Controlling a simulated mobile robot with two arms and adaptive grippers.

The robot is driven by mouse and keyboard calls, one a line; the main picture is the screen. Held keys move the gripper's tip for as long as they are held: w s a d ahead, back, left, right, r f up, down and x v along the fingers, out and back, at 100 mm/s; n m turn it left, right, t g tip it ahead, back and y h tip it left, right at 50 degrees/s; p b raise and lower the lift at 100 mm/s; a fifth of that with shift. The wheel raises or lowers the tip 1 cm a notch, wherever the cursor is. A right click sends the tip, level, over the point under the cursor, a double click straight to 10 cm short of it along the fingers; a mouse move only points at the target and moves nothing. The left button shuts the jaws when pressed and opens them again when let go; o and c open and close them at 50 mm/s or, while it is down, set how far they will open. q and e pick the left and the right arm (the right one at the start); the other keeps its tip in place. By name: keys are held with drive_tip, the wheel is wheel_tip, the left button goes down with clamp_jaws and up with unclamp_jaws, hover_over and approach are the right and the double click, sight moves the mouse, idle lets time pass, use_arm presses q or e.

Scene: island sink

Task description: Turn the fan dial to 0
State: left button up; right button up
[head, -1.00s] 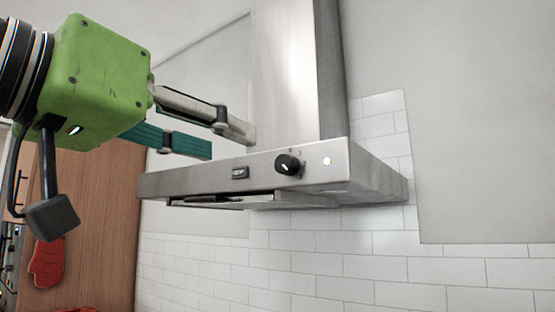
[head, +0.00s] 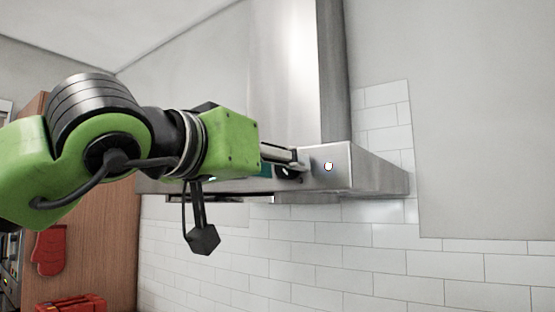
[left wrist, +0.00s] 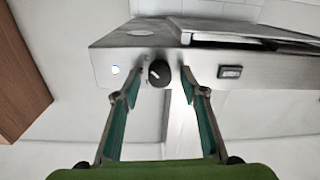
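The fan dial (left wrist: 160,73) is a black round knob on the front panel of the steel range hood (head: 378,172). In the left wrist view it sits between the fingertips of my left gripper (left wrist: 163,80), which is open with one finger on each side. I cannot tell whether the fingers touch the knob. In the head view my left gripper (head: 293,163) reaches in from the left and mostly covers the dial (head: 290,175). The dial's numbers are not readable. My right gripper is not in view.
A lit round light (head: 328,166) is right of the dial on the panel. A rectangular switch (left wrist: 230,72) shows in the left wrist view. White wall tiles (head: 330,262) lie below the hood. A wood cabinet side (head: 100,225) and red mitt (head: 50,250) are at left.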

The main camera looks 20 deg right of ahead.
use_arm(q)
drive_tip(key=c, duration=1.1)
